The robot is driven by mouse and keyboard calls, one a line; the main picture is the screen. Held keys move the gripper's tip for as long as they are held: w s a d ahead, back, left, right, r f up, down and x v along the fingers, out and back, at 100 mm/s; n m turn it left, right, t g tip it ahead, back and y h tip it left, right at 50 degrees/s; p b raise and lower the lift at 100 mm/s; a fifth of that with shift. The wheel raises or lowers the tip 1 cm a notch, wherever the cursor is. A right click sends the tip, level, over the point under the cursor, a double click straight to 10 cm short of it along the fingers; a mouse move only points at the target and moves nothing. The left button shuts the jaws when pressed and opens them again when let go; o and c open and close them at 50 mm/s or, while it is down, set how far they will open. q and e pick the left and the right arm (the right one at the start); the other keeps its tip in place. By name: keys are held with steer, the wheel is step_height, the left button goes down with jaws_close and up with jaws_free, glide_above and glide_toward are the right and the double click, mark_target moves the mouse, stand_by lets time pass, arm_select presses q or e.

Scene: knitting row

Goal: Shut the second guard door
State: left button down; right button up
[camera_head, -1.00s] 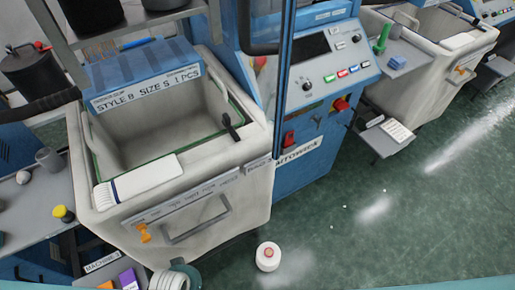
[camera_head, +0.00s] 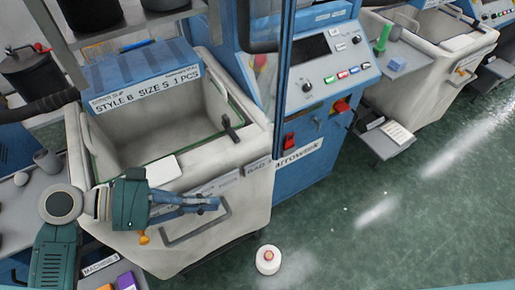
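My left gripper (camera_head: 212,204) comes in from the left, in front of the cream bin (camera_head: 258,190) of the nearest machine. Its fingers point right and lie over the upper part of the grey bar handle (camera_head: 228,212) on the bin's front. I cannot tell whether they touch it or how far apart they are. A tall dark-framed panel (camera_head: 264,48), perhaps a guard door, stands at the top centre beside the blue control cabinet (camera_head: 300,130). Which door is the second one is not clear. My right gripper is not in view.
A white spool (camera_head: 268,260) stands on the green floor (camera_head: 400,235). A small shelf (camera_head: 385,142) juts out right of the cabinet. Another machine's bin (camera_head: 435,75) is beyond. The floor at lower right is clear.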

arm_select(q)
step_height(320, 180, up, 14)
steer(key=a+m+h, duration=0.3)
steer(key=m+h, duration=0.1)
steer(key=h, duration=0.1)
steer(key=p, duration=0.7)
glide_toward(274, 150)
steer(key=shift+g, duration=0.3)
steer(key=d, duration=0.4)
steer(key=w+d, duration=0.1)
steer(key=d, duration=0.1)
steer(key=shift+r, duration=0.35)
steer(key=shift+d+f+p, duration=0.15)
steer(key=shift+d+p, duration=0.2)
steer(key=shift+d, duration=0.05)
steer(key=shift+w+f, duration=0.1)
steer(key=shift+d, duration=0.15)
